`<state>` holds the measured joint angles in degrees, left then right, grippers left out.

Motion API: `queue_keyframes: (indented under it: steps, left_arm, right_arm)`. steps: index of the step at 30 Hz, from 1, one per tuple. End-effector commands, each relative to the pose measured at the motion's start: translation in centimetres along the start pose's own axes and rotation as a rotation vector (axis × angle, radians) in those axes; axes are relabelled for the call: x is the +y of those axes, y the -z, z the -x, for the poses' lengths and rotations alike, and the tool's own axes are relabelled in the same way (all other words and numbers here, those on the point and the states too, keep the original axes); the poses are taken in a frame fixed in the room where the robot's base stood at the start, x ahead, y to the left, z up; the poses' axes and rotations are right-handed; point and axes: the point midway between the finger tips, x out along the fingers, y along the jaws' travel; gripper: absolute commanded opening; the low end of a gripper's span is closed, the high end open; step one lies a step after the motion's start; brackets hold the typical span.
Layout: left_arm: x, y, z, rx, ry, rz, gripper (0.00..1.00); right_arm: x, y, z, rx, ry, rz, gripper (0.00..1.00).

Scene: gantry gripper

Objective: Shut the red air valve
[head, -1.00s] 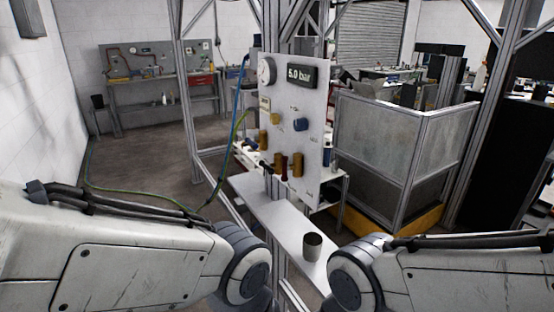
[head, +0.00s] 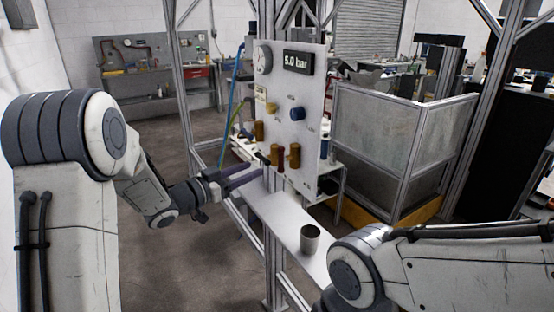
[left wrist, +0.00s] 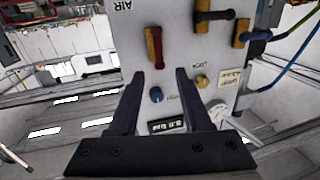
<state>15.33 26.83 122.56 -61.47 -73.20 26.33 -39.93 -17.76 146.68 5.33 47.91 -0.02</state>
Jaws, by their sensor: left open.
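The red air valve (head: 281,158) is on the lower part of the upright white panel (head: 312,120). In the left wrist view its red handle (left wrist: 157,48) lies lengthwise along a brass body, near the "AIR" label. My left gripper (head: 255,174) is open and empty in front of the panel's lower left. In the left wrist view the fingers of the left gripper (left wrist: 158,75) point towards the panel, with the red handle beyond and between their tips, apart from them. My right gripper is out of view.
The panel also carries a gauge (head: 264,59), a "5.0 bar" display (head: 298,63), a blue knob (head: 297,114) and a black-handled valve (left wrist: 215,15). A cup (head: 310,240) stands on the shelf below. Blue and green hoses run at the panel's left. Frame posts stand close by.

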Motion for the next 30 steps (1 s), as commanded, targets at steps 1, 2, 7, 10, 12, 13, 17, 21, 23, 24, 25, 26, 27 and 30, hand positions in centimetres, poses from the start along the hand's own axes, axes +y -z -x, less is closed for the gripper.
queue_keyframes:
  steps: [1, 2, 7, 10, 12, 13, 17, 21, 23, 24, 25, 26, 27, 30]
  left_arm:
    - [-0.1, 0.0, 0.0, 0.01, -0.009, 0.004, 0.49]
    - [0.0, 0.1, -0.2, 0.014, -0.014, 0.005, 0.49]
    - [0.2, 0.3, -2.4, 0.017, -0.02, 0.006, 0.49]
    - [0.2, 0.4, -4.4, 0.017, -0.021, 0.005, 0.49]
    - [0.3, 0.4, -5.7, 0.016, -0.019, 0.005, 0.49]
    - [0.3, 0.4, -6.3, 0.016, -0.02, 0.005, 0.49]
    - [0.3, 0.4, -8.3, 0.016, -0.018, 0.004, 0.49]
    - [0.2, 0.4, -9.7, 0.016, -0.016, 0.004, 0.49]
    - [0.2, 0.3, -10.1, 0.016, -0.015, 0.004, 0.49]
    - [0.2, 0.3, -10.2, 0.016, -0.015, 0.005, 0.49]
    - [0.2, 0.3, -10.2, 0.016, -0.015, 0.005, 0.49]
    - [0.2, 0.3, -10.3, 0.016, -0.015, 0.005, 0.49]
    - [0.2, 0.3, -10.3, 0.016, -0.015, 0.005, 0.49]
    - [0.2, 0.3, -10.3, 0.016, -0.014, 0.005, 0.49]
  right_arm:
    - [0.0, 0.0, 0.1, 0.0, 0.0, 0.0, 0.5]
    - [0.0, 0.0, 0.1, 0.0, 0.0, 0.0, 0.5]
    - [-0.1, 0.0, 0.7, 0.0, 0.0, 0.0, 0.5]
    - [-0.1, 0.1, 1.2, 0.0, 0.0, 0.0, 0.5]
    - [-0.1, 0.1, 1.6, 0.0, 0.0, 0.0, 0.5]
    - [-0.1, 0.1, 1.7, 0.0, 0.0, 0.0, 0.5]
    - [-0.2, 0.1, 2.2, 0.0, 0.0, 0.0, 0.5]
    - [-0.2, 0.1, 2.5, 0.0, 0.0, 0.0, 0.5]
    - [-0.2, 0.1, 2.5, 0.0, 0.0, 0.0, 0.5]
    - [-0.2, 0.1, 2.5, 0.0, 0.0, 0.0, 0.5]
    - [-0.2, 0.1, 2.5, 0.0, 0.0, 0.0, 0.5]
    - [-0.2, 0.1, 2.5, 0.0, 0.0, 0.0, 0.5]
    - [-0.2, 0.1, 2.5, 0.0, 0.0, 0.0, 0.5]
    - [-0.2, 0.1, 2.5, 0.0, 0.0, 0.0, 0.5]
